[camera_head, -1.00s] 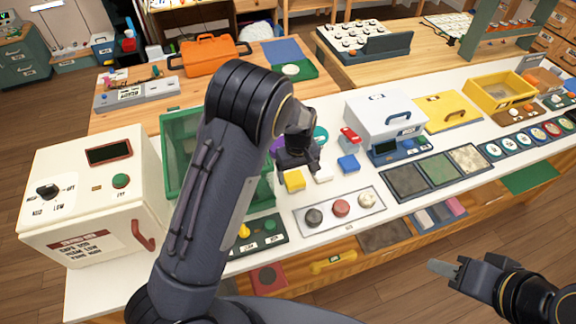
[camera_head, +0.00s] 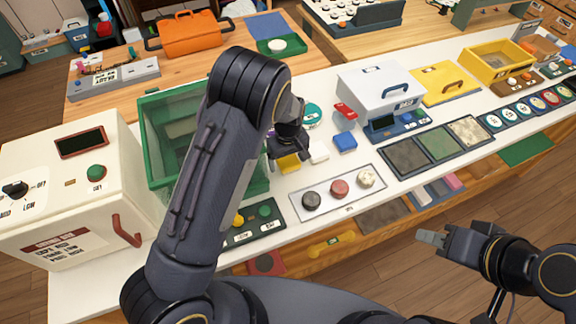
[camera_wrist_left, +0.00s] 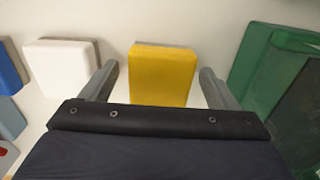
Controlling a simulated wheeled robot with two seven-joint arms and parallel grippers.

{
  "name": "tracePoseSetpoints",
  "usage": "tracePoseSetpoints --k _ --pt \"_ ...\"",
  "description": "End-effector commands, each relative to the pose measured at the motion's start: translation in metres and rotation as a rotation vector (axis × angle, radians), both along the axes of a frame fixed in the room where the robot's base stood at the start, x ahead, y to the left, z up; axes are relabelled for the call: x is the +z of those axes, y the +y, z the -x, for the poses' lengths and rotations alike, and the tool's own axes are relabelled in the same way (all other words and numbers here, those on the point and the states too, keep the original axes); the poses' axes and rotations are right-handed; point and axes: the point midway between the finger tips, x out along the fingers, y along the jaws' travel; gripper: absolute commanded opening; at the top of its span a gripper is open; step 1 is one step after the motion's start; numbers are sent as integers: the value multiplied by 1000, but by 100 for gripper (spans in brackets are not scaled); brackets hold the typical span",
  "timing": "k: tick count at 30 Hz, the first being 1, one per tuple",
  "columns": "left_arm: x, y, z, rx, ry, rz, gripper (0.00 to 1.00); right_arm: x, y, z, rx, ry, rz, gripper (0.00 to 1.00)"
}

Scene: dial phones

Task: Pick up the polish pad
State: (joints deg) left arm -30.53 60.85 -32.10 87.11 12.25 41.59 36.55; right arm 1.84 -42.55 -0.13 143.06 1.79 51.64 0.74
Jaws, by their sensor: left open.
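A yellow block-shaped pad (camera_head: 289,165) lies on the white counter beside the green bin. White (camera_head: 318,154) and blue (camera_head: 345,141) blocks lie to its right. I cannot tell by label which pad is the polish pad. My left gripper (camera_head: 289,155) is open, just over the yellow pad and partly hiding it. In the left wrist view the yellow pad (camera_wrist_left: 162,74) sits between the two spread fingers, with a gap on each side. The white block (camera_wrist_left: 64,66) is outside the left finger. My right gripper (camera_head: 430,238) is empty, away from the counter at the lower right; its opening is unclear.
The green bin (camera_head: 165,104) stands close by the yellow pad; its edge shows in the wrist view (camera_wrist_left: 262,62). A tray (camera_head: 330,207) with three round pads lies in front. A white case (camera_head: 375,80) and textured panels (camera_head: 407,158) are to the right.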

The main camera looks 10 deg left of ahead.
Motion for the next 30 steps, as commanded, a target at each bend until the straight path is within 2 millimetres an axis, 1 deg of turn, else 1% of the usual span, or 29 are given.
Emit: tracePoseSetpoints --k 5,6,15,17,25,28,30 --pt "1 0 0 0 -1 0 82 1 0 0 0 0 0 36" --pt "1 0 0 0 -1 0 79 1 0 0 0 0 0 36" --pt "1 0 0 0 -1 0 40 1 0 0 0 -1 0 36" --pt "1 0 0 0 -1 0 33 1 0 0 0 -1 0 36" --pt "4 0 0 0 -1 0 33 3 0 0 0 -1 0 36" --pt "12 0 -1 0 -2 1 33 9 0 0 0 0 0 36" --pt "22 0 -1 -1 -2 1 33 16 0 0 0 0 0 36"
